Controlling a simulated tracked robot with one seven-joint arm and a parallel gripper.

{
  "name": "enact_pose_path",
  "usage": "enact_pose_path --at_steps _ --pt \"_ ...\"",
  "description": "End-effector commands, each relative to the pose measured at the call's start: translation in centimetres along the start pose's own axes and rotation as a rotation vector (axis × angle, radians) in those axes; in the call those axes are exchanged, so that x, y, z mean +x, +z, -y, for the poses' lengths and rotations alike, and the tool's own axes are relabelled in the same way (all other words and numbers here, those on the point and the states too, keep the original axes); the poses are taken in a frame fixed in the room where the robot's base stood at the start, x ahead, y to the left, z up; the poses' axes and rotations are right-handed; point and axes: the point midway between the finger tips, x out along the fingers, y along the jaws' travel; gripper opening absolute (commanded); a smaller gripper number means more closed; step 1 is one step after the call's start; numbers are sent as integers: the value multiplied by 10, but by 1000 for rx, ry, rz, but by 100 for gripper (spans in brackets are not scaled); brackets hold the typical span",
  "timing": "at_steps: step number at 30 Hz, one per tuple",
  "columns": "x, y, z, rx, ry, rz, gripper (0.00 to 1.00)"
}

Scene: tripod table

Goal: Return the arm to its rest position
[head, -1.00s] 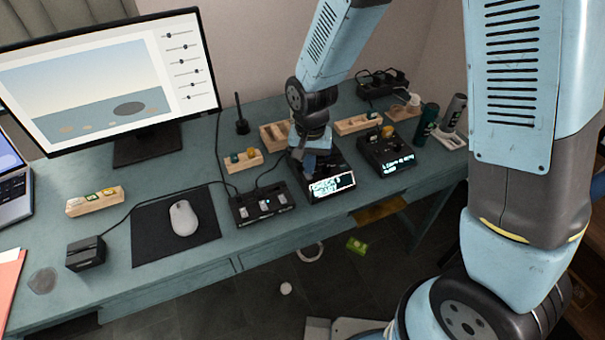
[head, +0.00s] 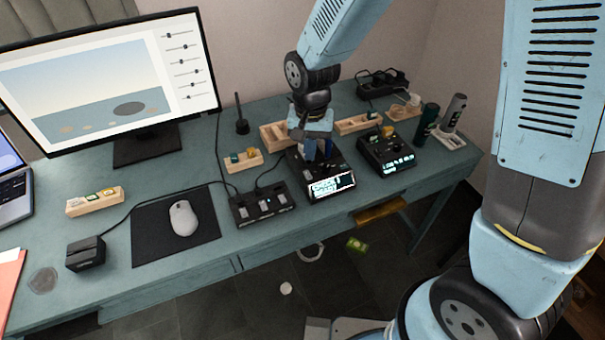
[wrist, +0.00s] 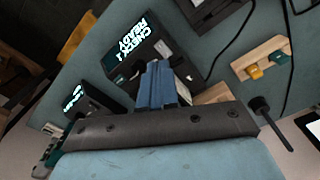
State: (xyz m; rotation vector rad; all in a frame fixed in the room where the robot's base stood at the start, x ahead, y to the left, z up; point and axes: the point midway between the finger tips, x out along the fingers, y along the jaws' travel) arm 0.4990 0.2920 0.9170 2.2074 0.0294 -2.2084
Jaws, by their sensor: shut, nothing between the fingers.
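My gripper (head: 318,150) is above the black device with the lit screen (head: 331,186), near the middle of the desk. Its blue fingers are together with nothing between them. In the wrist view the closed fingers (wrist: 160,86) point toward the same device, whose screen (wrist: 131,48) reads "CHECK READY". The fingers cover part of that device, and I cannot tell whether they touch it. My arm reaches in from the upper right, bent above the desk.
A second lit device (head: 386,150) stands to the right, and a three-button box (head: 264,204) to the left. Wooden trays (head: 280,134), bottles (head: 427,122) and a thin black stand (head: 241,122) surround the gripper. A mouse (head: 183,217) and monitor (head: 110,80) are further left.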

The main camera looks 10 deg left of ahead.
Motion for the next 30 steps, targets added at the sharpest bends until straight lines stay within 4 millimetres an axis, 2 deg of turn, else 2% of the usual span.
enact_pose_path --at_steps 10,14,17,21,30 --pt "-1 0 -1 0 -1 -1 0" --pt "-14 -5 -11 5 -12 -15 0" --pt "-35 -10 -29 9 -27 -38 0" --pt "-72 -16 -62 13 -51 -83 0" --pt "-141 -8 -135 18 -79 -185 0"
